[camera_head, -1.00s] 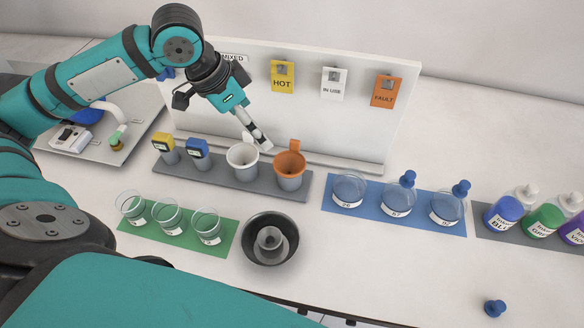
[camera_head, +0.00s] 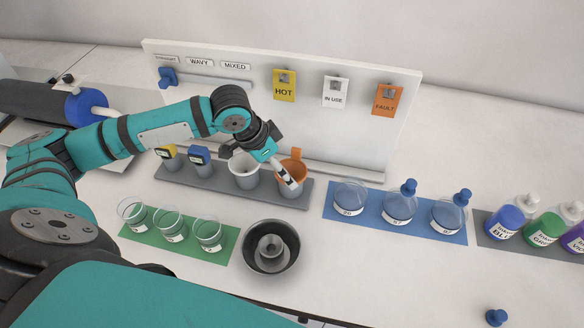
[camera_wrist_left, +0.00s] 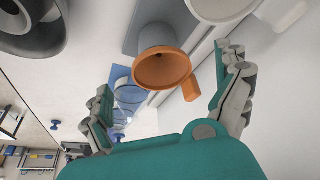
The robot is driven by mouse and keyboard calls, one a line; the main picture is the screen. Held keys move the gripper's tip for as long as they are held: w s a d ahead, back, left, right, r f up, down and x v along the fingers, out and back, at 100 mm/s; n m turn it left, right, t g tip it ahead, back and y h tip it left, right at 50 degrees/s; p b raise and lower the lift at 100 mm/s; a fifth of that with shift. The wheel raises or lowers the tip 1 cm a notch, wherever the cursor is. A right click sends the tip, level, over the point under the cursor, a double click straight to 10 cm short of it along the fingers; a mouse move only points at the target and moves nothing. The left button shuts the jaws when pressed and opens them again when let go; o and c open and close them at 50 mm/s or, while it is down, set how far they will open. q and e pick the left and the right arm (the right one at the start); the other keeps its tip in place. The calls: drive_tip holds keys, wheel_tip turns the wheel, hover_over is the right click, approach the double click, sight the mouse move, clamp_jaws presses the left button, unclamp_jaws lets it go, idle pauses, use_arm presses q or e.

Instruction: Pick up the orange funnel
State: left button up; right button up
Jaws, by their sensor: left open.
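The orange funnel (camera_head: 297,165) sits upright in a grey cup on the grey rack, at the rack's right end, with its tab standing up at the back. In the left wrist view the funnel (camera_wrist_left: 163,68) lies ahead between the spread fingers, its tab pointing toward one finger. My left gripper (camera_head: 290,183) is in front of the funnel in the head view and hides part of it. In the left wrist view my left gripper (camera_wrist_left: 170,100) is open with nothing between its fingers. I cannot tell whether it touches the funnel. My right gripper is not in view.
A white funnel (camera_head: 243,168) stands just left of the orange one. The tag board (camera_head: 350,130) rises close behind. A dark bowl (camera_head: 270,268) and glass beakers on a green mat (camera_head: 150,243) are in front. Flasks stand on a blue mat (camera_head: 370,226) to the right.

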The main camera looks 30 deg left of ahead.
use_arm(q)
drive_tip(key=p+x, duration=0.1)
drive_tip(key=x, duration=0.3)
drive_tip(key=shift+w+d+f+p, duration=0.1)
drive_tip(key=shift+w+d+p, duration=0.1)
drive_tip(key=shift+w+p, duration=0.1)
drive_tip(key=shift+f, duration=0.25)
drive_tip(key=c, duration=1.1)
drive_tip(key=shift+r, duration=0.1)
drive_tip(key=shift+c, duration=0.2)
wheel_tip(320, 180, up, 17)
drive_tip(key=p, duration=0.7)
drive_tip(key=shift+r, duration=0.25)
